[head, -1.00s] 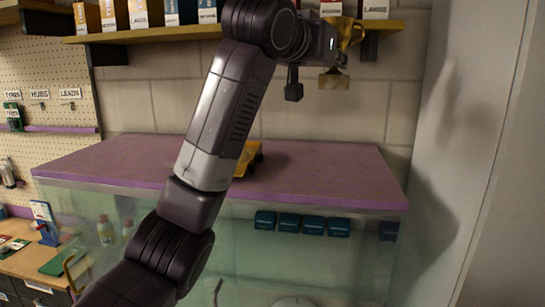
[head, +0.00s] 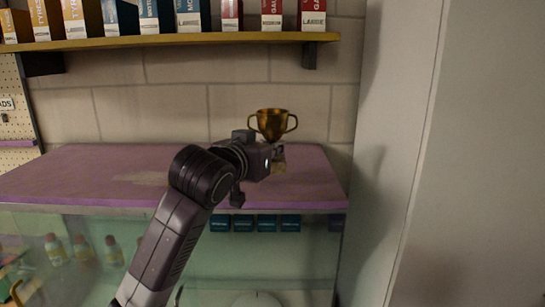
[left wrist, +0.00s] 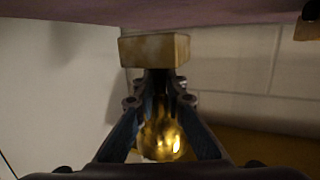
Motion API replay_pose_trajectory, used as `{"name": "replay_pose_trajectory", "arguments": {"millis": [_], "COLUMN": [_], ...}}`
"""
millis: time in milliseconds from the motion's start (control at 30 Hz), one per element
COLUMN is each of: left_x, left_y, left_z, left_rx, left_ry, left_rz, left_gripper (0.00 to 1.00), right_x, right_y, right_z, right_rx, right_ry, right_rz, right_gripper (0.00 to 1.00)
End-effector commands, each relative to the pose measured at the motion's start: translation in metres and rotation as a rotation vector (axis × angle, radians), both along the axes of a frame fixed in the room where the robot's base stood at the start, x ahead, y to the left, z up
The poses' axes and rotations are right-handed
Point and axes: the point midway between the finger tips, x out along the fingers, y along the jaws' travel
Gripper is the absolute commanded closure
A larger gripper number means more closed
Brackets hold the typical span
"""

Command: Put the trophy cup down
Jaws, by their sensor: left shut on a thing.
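The golden trophy cup (head: 272,122) is upright, with two handles, over the right part of the purple-topped counter (head: 110,170). My left gripper (head: 272,156) is shut on it below the bowl. In the left wrist view, which is upside down, the fingers (left wrist: 157,88) close around the stem. The bowl (left wrist: 162,138) shows between the finger links and the square base (left wrist: 154,50) beyond the fingertips. A small gap shows between the base and the purple surface (left wrist: 150,10). My right gripper is not in view.
A yellow shelf (head: 180,41) with several labelled boxes runs above. A tall pale panel (head: 400,150) stands right of the counter. The counter's left part is clear. A yellowish thing (left wrist: 309,27) shows at the wrist view's upper right edge.

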Motion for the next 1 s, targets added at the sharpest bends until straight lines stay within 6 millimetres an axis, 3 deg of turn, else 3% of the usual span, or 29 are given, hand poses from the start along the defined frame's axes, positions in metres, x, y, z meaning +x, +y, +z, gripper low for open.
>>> {"name": "replay_pose_trajectory", "arguments": {"millis": [100, 233, 567, 600, 733, 1000], "left_x": [0.0, 0.0, 0.0, 0.0, 0.0, 0.0], "left_y": [0.0, 0.0, 0.0, 0.0, 0.0, 0.0], "left_z": [-0.017, -0.03, -0.034, -0.036, -0.035, -0.035], "left_rx": [0.0, 0.001, 0.001, 0.001, 0.001, 0.001], "left_ry": [0.004, 0.001, 0.0, 0.003, 0.003, 0.003], "left_rz": [-0.001, 0.0, -0.001, 0.0, 0.0, 0.0], "left_gripper": [1.0, 1.0, 1.0, 0.88, 0.74, 0.72], "right_x": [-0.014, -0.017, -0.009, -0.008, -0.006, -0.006], "right_y": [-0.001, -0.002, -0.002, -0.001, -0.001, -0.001], "right_z": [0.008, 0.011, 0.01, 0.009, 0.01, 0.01], "right_rx": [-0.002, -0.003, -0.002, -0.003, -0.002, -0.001], "right_ry": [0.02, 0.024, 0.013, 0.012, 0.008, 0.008], "right_rz": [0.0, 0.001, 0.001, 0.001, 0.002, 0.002], "right_gripper": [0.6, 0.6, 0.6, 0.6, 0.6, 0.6]}}
